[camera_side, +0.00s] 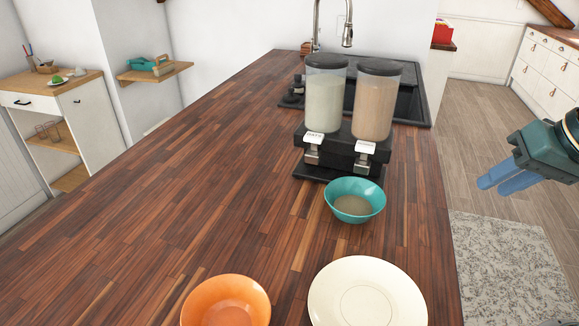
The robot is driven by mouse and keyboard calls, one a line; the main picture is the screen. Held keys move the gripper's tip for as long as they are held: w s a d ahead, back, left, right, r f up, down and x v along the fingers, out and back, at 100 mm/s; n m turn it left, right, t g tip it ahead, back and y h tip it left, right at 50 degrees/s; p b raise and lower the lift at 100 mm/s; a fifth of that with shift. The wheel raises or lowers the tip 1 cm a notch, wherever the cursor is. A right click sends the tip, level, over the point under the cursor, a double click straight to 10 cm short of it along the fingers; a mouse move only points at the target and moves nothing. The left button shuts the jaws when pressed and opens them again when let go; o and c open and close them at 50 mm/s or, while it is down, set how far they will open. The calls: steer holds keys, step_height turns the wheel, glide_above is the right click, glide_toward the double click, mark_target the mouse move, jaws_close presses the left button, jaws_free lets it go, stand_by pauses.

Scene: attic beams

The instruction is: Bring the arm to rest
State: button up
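My gripper (508,181) is at the right edge of the view, past the counter's right side and above the floor. Its two blue fingers point down and left and appear close together. Nothing shows between them, but the angle does not show whether they are open or shut. It is well apart from the teal bowl (342,186), which stands on the counter in front of a double dispenser (339,147). The bowl has a pale beige fill at its bottom.
The wooden counter (200,180) has a wide clear area at left. An orange bowl (228,298) and a cream plate (367,296) are at the front. A sink with a tap (346,36) is behind the dispenser. A speckled grey rug (505,265) lies on the floor at right.

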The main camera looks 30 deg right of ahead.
steer(key=s+d+r+n+h, duration=0.1)
steer(key=s+d+n, duration=0.1)
steer(key=s+n, duration=0.4)
steer(key=shift+d+r, duration=0.15)
steer(key=shift+r, duration=0.15)
